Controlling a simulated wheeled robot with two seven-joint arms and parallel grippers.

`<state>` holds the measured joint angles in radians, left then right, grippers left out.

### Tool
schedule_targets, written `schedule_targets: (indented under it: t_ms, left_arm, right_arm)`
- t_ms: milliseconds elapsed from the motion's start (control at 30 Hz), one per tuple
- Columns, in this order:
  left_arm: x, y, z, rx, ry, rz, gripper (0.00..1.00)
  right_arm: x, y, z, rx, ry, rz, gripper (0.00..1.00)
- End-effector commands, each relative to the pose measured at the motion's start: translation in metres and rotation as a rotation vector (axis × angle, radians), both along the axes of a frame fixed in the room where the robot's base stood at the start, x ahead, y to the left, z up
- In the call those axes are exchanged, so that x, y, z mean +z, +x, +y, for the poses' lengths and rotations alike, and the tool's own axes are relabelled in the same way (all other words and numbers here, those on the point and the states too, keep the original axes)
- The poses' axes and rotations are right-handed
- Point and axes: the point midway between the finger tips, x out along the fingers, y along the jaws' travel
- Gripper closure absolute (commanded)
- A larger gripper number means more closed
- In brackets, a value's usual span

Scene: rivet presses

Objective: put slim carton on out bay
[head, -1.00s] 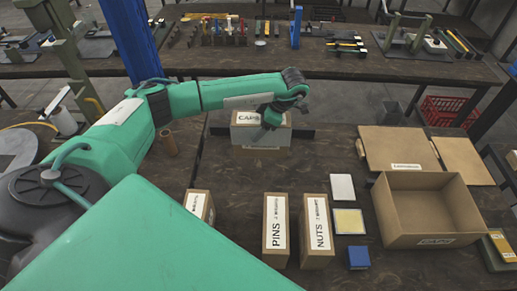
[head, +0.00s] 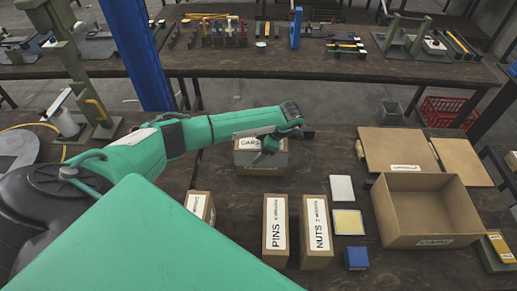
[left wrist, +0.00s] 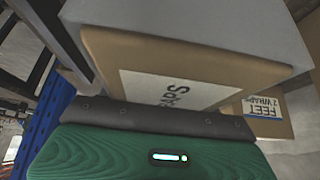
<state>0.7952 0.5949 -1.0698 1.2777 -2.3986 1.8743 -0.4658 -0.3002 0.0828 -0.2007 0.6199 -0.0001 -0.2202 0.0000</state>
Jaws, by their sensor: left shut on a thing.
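My left gripper (head: 268,143) is shut on a carton labelled CAPS (head: 262,163), which has a brown label face and a grey side. The carton is at the far part of the near table; I cannot tell whether it touches the top. In the left wrist view, its brown label face (left wrist: 222,70) is against the dark finger edge. Slim upright cartons marked PINS (head: 275,240) and NUTS (head: 316,240) stand nearer me. No marking identifies the out bay. My right gripper is not in view.
An open brown box (head: 425,205) stands right, with flat boards (head: 395,150) behind. A white pad (head: 341,188), a yellow pad (head: 347,222) and a blue block (head: 356,258) lie beside NUTS. Another carton (head: 200,205) stands left.

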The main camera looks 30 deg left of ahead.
Motion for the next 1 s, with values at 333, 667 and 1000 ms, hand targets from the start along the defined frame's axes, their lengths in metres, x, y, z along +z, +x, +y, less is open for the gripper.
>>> schedule_targets:
  t_ms: [333, 667, 1000]
  left_arm:
    - [-0.002, 0.0, 0.0, 0.0, 0.0, 0.0, 0.15]
    - [0.002, 0.0, 0.0, 0.0, -0.001, -0.001, 0.15]
    - [0.056, 0.019, -0.028, -0.003, 0.001, -0.005, 0.15]
  right_arm:
    - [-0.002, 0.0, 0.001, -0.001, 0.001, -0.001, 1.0]
    - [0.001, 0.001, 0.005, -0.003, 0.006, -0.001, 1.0]
    - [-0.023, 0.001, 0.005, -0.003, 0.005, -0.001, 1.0]
